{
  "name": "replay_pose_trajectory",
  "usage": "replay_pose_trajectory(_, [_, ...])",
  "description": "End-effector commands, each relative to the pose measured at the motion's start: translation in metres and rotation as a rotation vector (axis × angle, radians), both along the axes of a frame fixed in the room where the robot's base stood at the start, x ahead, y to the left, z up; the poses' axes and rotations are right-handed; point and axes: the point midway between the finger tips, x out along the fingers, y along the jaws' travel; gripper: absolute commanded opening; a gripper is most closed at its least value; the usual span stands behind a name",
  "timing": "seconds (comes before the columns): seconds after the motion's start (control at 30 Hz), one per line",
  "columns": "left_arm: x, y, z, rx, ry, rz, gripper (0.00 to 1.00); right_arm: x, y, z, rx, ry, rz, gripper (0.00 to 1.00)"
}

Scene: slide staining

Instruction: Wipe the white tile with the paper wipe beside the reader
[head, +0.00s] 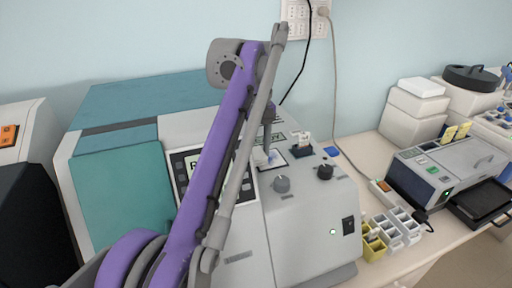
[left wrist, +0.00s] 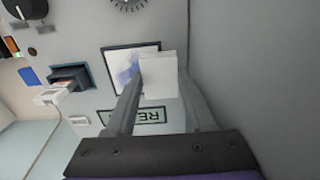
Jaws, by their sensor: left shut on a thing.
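The white tile (left wrist: 118,60) has a dark border and a blue smear, and lies on the sloped top of the grey reader (head: 290,220). In the head view the tile (head: 276,157) is partly hidden by my arm. My left gripper (left wrist: 160,88) is shut on a folded white paper wipe (left wrist: 158,76). In the left wrist view the wipe overlaps the tile's right part; I cannot tell whether they touch. In the head view the left gripper (head: 267,142) is small and partly hidden, over the tile. My right gripper is not in view.
A dark slot holder with a white piece (head: 301,146) stands beside the tile. Two knobs (head: 282,184) (head: 325,172) are in front. A teal-fronted cabinet (head: 120,185) is left; slide racks (head: 390,232) and a grey device (head: 440,170) are right.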

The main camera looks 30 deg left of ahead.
Motion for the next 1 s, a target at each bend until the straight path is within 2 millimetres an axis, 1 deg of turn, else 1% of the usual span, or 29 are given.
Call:
replay_pose_trajectory(0.57, [0.000, 0.000, -0.012, 0.000, 0.000, 0.000, 0.09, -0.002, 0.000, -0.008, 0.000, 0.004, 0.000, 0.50])
replay_pose_trajectory(0.77, [0.004, -0.003, -0.010, -0.001, -0.001, -0.001, 0.09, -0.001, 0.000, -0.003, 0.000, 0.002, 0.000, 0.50])
replay_pose_trajectory(1.0, [0.019, -0.016, -0.008, -0.001, -0.002, -0.002, 0.09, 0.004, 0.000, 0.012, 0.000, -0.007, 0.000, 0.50])
